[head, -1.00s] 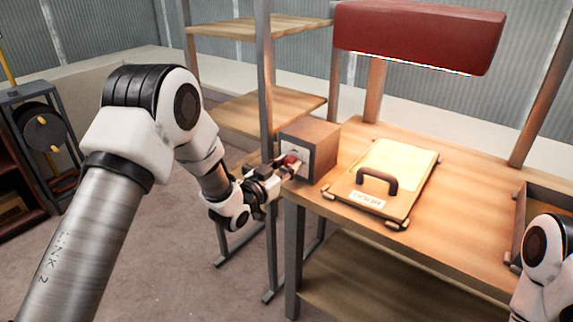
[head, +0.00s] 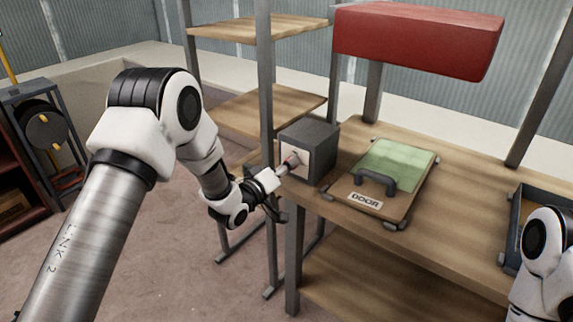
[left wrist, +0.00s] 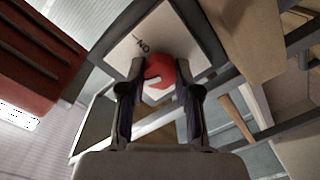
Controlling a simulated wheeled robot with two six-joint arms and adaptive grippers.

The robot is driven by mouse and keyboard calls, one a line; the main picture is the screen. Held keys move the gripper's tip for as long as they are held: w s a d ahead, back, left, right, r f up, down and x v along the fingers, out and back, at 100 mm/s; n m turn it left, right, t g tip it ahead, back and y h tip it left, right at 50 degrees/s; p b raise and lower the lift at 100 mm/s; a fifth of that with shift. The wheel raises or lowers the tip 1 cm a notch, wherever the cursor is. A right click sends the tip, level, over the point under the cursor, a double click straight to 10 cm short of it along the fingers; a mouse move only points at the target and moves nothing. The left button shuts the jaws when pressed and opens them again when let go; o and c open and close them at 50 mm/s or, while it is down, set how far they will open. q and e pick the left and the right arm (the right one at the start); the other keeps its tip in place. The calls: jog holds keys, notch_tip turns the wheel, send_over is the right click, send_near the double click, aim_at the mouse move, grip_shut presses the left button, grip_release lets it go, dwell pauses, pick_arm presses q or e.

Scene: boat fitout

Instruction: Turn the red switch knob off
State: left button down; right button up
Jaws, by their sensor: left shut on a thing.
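The red switch knob (left wrist: 160,72) sits on the pale front plate (left wrist: 193,35) of a dark grey box (head: 318,137) on the bench's left end. It carries a white mark, and black lettering that seems to read "ON" upside down is on the plate beside it. My left gripper (left wrist: 158,88) is shut on the knob, one finger on each side. In the head view, the knob (head: 291,160) is small and partly hidden by the fingers. My right arm shows at the right edge, but its gripper is out of view.
A board (head: 371,203) labelled "DOOR", with a dark handle and green panel, lies right of the box. A red overhead housing (head: 418,40) hangs above the bench. Shelves (head: 262,110) stand behind my left gripper. A dark tray (head: 515,222) is at the right.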

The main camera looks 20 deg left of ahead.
pick_arm(q)
jog(key=shift+n+p, duration=0.4)
jog(key=shift+n, duration=1.4)
jog(key=c, duration=0.8)
grip_release()
jog(key=shift+s+a, duration=0.1)
jog(key=v, duration=1.1)
jog(key=shift+s+a, duration=0.2)
jog(key=shift+s, duration=0.1)
